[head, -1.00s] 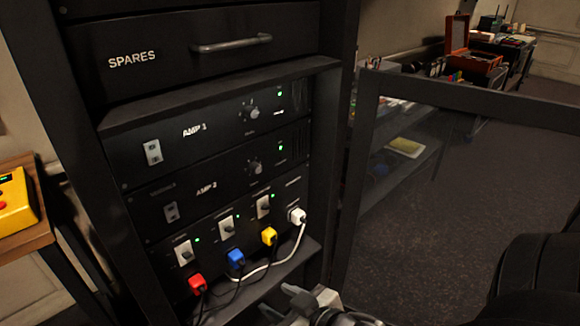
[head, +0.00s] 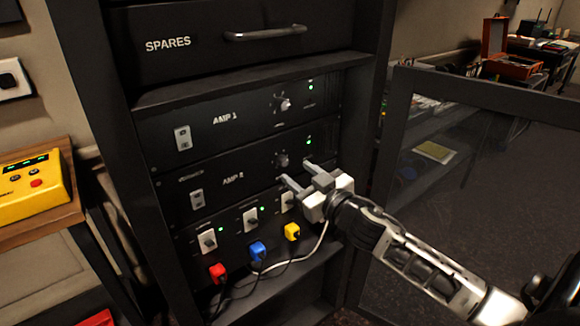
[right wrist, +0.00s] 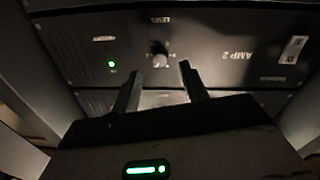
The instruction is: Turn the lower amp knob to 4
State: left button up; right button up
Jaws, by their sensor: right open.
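The lower amp, AMP 2 (head: 232,181), is a black rack panel below AMP 1 (head: 225,119). In the right wrist view the knob (right wrist: 159,56) shows just beyond the fingertips, with small scale marks too blurred to read. My right gripper (head: 293,172) is open and empty, just in front of the panel and slightly below the knob. In the right wrist view its fingers (right wrist: 158,74) point at the panel, with the knob between their lines. My left gripper is not in view.
Below AMP 2 is a row of switches and coloured plugs: red (head: 218,272), blue (head: 257,250) and yellow (head: 292,232), with loose cables. A glass-panelled rack door (head: 440,78) stands open to the right. A yellow box (head: 32,190) sits on a wooden table at left.

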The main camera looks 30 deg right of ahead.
aim_at(286, 164)
jog(key=shift+w, duration=2.25)
grip_shut()
